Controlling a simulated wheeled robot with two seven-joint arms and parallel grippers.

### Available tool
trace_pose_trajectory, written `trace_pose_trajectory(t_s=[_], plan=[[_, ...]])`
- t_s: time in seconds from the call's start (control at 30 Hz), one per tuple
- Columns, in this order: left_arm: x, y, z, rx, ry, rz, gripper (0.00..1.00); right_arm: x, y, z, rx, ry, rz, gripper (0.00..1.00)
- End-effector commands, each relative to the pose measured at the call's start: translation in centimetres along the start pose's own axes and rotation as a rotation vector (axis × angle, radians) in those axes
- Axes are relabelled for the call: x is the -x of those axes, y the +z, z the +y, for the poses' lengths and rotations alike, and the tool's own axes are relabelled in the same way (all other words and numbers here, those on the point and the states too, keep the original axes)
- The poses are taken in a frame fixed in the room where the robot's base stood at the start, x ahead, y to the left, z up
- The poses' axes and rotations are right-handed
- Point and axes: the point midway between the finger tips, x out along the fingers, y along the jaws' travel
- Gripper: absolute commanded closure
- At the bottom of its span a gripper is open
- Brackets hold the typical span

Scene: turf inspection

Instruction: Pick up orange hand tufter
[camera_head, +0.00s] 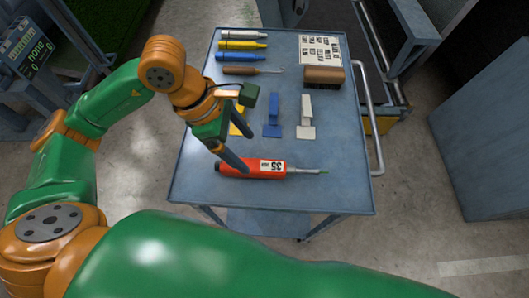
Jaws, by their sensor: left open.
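The orange hand tufter (255,169) lies on its side near the front edge of the blue-grey cart top (338,182). Its body is orange-red with a white label, and a thin tip points right. My left gripper (232,165) reaches in from the left, with its fingers pointing down over the left part of the tufter. The fingers are open. I cannot tell whether they touch the tufter. My right gripper is not in view; a large green arm link of mine crosses the bottom of the picture.
Behind the tufter lie yellow, blue and white flat tools (272,117), the yellow partly hidden by my gripper. Farther back are several marker-like tools (241,45), a brown brush block (324,76) and a printed sheet (320,50). The cart's handle rail (370,120) runs along the right side.

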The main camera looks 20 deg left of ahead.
Motion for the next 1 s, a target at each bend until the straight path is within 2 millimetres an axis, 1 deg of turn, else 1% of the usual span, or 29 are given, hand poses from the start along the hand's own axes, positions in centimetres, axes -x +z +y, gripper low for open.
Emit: trace_pose_trajectory(t_s=[0.03, 0.1, 0.17, 0.27, 0.4, 0.5, 0.6, 0.77, 0.87, 0.9, 0.97, 1.0], plan=[[-1.1, -0.5, 0.0, 0.0, 0.0, 0.001, 0.15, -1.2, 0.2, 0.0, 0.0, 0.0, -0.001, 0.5], [-1.4, -0.6, 0.0, 0.0, -0.001, 0.001, 0.15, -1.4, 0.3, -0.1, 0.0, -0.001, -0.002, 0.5], [-1.8, -0.5, 0.0, 0.001, -0.003, 0.001, 0.15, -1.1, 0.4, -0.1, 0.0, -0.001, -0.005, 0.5], [-2.9, -0.4, -0.1, 0.001, -0.007, 0.001, 0.15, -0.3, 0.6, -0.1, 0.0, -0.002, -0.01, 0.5], [-5.4, -0.3, 0.0, 0.003, -0.009, 0.0, 0.15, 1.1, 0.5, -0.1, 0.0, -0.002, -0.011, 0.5], [-7.4, -0.4, 0.1, 0.002, -0.007, -0.001, 0.15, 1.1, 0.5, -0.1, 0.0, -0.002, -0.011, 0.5], [-8.2, -0.5, 0.1, 0.0, -0.003, -0.001, 0.15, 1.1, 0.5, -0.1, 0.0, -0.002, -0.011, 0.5], [-8.2, -0.5, 0.2, 0.0, -0.002, -0.001, 0.15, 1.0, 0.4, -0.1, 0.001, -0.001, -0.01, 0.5], [-8.2, -0.5, 0.2, 0.0, -0.002, -0.001, 0.39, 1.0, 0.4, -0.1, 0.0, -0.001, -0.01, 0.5], [-8.2, -0.5, 0.2, 0.0, -0.002, -0.001, 0.5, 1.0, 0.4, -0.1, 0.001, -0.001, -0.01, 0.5], [-8.2, -0.5, 0.2, 0.0, -0.002, -0.001, 0.66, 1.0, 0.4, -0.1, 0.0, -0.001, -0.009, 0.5], [-8.2, -0.5, 0.2, 0.0, -0.002, -0.001, 0.77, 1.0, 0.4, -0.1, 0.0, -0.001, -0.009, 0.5]])
